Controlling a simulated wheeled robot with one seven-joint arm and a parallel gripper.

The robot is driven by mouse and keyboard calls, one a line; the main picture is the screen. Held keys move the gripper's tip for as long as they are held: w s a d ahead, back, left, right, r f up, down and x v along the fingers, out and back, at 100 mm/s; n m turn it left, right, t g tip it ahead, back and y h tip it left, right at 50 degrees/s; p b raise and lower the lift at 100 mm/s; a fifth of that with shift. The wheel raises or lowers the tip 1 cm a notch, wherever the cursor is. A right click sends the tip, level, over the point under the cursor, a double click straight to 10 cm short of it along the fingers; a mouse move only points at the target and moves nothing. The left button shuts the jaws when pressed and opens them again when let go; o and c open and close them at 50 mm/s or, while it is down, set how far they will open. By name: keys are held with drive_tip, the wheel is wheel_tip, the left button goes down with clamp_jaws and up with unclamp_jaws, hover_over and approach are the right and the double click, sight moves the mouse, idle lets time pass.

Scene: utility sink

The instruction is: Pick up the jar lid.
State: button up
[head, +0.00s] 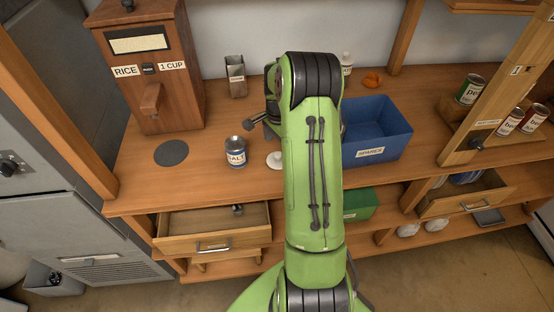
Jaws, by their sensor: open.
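A small white round piece, which looks like the jar lid (273,161), lies on the wooden counter just right of the salt can. My green arm covers its right side in part. My gripper (259,118) shows only in part, as dark pieces at the left edge of my arm, above and behind the white piece. It is open and apart from the white piece. The rest of the gripper is hidden by my arm.
The salt can (236,152) stands close left of the white piece. A dark round disc (171,152) lies further left by the rice dispenser (150,70). A blue bin (380,128) stands right of my arm. An open drawer (213,225) juts out below the counter.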

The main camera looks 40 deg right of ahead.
sight(278, 154)
drive_tip(key=f, duration=0.5)
drive_tip(key=shift+w, duration=0.2)
drive_tip(key=shift+s, duration=0.1)
drive_tip(key=c, duration=1)
